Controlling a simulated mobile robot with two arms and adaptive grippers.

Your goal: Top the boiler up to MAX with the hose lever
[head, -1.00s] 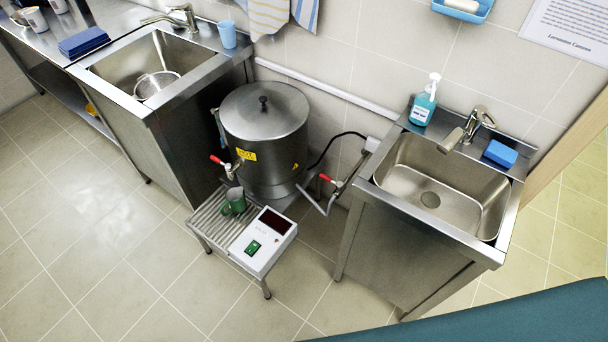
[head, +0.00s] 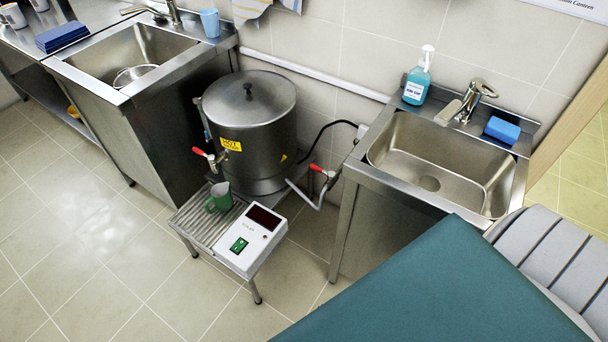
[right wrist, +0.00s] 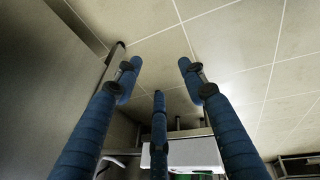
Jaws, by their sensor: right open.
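The steel boiler (head: 250,135) stands upright with its lid on and a yellow HOT label. A narrow gauge tube (head: 206,122) shows on its left side; its level and MAX mark are too small to read. The hose lever (head: 320,169) is red and sits on the pipe right of the boiler. Another red lever is on the boiler's front tap (head: 204,152). My right gripper (right wrist: 158,75) is open and empty in the right wrist view, its blue fingers spread above the floor. Neither gripper shows in the head view.
Sinks flank the boiler: one left (head: 133,88), one right (head: 380,178). Floor in front is clear.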

